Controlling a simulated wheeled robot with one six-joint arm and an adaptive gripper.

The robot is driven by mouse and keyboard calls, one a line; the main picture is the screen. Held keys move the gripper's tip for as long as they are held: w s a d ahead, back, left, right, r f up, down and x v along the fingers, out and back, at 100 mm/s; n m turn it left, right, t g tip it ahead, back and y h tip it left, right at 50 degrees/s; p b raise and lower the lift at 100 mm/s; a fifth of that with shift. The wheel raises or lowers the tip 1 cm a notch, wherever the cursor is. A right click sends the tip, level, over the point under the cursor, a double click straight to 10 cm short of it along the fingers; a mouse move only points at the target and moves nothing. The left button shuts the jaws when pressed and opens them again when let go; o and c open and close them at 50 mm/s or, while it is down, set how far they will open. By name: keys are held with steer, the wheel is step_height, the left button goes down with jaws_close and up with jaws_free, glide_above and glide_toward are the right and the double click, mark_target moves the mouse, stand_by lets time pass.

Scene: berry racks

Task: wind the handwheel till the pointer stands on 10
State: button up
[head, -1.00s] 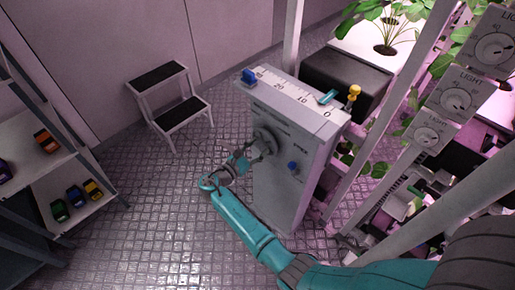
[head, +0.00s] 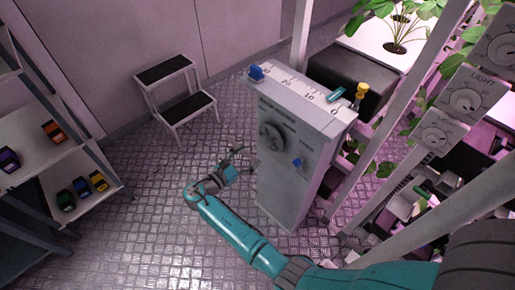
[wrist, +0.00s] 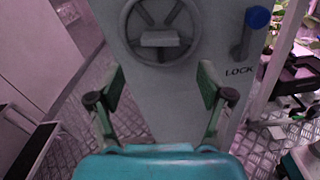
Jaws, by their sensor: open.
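The grey cabinet (head: 285,190) carries a dark handwheel (head: 272,137) on its front. The handwheel also shows at the top of the wrist view (wrist: 159,39), with a spoked rim and central hub. A scale (head: 292,88) on the cabinet top is marked 30, 20, 10, 0. The teal pointer (head: 335,95) lies toward the 0 end, between 10 and 0; its exact reading is unclear. My gripper (head: 246,160) is open and empty, apart from the wheel and below it. In the wrist view its fingers (wrist: 162,88) are spread below the rim.
A blue-knobbed lever marked LOCK (wrist: 250,30) sits right of the wheel. A step stool (head: 175,100) and a shelf with toy cars (head: 80,185) are left. Floor between is clear.

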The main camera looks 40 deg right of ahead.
mark_target(265, 141)
steer(key=shift+a, duration=2.2)
steer(key=d+m, duration=0.4)
steer(key=m, duration=0.8)
steer(key=d+m, duration=0.4)
steer(key=m, duration=0.8)
steer(key=d+m, duration=0.5)
steer(key=m, duration=0.7)
steer(key=shift+w+d+r, duration=0.1)
steer(key=shift+r, duration=0.15)
